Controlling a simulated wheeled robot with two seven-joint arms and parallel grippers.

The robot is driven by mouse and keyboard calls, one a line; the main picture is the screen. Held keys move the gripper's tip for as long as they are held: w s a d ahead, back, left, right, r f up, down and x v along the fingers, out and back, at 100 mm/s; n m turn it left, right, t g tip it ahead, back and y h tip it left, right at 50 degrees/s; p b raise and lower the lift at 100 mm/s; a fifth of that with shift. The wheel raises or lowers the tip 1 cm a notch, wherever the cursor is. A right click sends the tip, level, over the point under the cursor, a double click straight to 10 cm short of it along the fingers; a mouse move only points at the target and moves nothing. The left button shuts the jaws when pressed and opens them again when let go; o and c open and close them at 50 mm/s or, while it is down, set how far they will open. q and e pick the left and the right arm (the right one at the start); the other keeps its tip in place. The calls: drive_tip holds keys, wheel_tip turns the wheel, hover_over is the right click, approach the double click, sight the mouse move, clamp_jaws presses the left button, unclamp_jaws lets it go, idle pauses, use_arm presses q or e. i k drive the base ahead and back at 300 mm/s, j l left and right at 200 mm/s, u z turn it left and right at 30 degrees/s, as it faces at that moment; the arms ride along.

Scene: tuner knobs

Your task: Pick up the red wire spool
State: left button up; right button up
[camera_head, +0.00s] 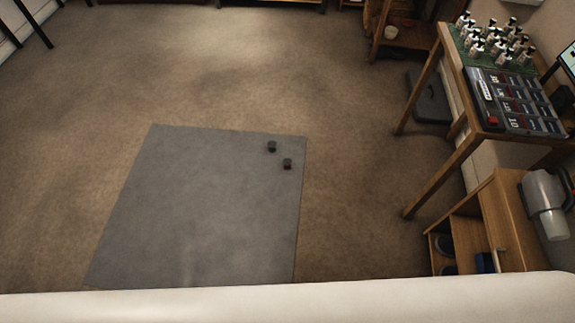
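Two small dark, spool-like objects sit on the grey mat (200,205) on the floor, near its far right corner. The nearer one (287,164) shows a reddish tint. The farther one (272,147) looks dark grey or black. They are apart from each other and too small to identify surely as wire spools. Neither of my grippers is in view.
A wooden table (437,65) at the right holds several white bottles (495,40) and a dark panel tray (515,100). A wooden shelf unit (510,225) with a silver pitcher (544,200) stands nearer. Carpet around the mat is clear. A pale band crosses the bottom.

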sight(286, 163)
drive_tip(key=z, duration=0.7)
drive_tip(key=i+j+z, duration=0.15)
drive_tip(key=j+z, duration=0.25)
drive_tip(key=i+j+z, duration=0.1)
drive_tip(key=j+z, duration=0.2)
drive_tip(key=z, duration=0.15)
